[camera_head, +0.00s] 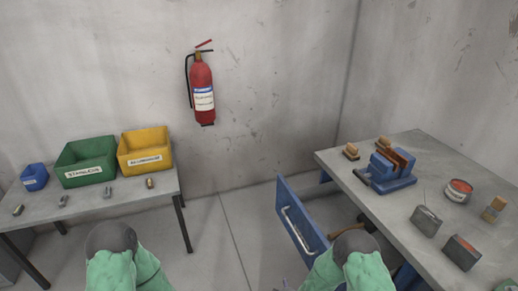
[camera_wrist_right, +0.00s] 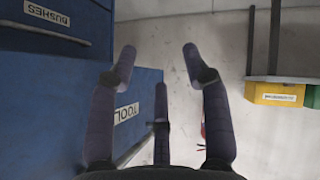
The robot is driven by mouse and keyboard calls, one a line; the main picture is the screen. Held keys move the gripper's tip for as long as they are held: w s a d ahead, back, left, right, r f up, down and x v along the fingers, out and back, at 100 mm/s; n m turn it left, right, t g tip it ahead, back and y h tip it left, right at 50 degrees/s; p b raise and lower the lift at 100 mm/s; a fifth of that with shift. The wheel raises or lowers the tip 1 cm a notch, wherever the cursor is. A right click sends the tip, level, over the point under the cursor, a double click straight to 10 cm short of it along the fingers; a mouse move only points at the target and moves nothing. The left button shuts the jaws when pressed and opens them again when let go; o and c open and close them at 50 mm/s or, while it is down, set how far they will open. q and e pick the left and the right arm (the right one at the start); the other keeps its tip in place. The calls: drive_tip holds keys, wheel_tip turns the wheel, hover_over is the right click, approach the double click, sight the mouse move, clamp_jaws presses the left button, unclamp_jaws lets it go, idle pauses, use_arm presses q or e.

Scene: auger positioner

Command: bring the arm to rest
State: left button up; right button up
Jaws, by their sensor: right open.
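My right gripper (camera_wrist_right: 160,62) shows in the right wrist view with its dark fingers spread and nothing between them. The blue drawer fronts are to its left in that view, and pale wall and floor lie beyond the fingertips. In the head view my right arm (camera_head: 350,265) comes up from the bottom, right of centre, beside the blue drawer (camera_head: 302,222), which stands pulled out. My left arm (camera_head: 110,262) shows at the bottom left. Its gripper is out of view.
The left table (camera_head: 95,207) carries blue (camera_head: 34,177), green (camera_head: 86,162) and yellow (camera_head: 146,151) bins and several small parts. The right bench (camera_head: 430,160) holds a blue vise (camera_head: 386,172), a tin (camera_head: 459,190) and blocks. A fire extinguisher (camera_head: 202,88) hangs on the wall. Floor between is clear.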

drive_tip(key=s+m+g+y, duration=0.4)
drive_tip(key=s+m+g, duration=0.5)
drive_tip(key=s, duration=1.4)
drive_tip(key=shift+s+a+f, duration=0.2)
drive_tip(key=shift+s+f, duration=0.2)
drive_tip(key=shift+c, duration=1)
drive_tip(key=shift+d, duration=0.15)
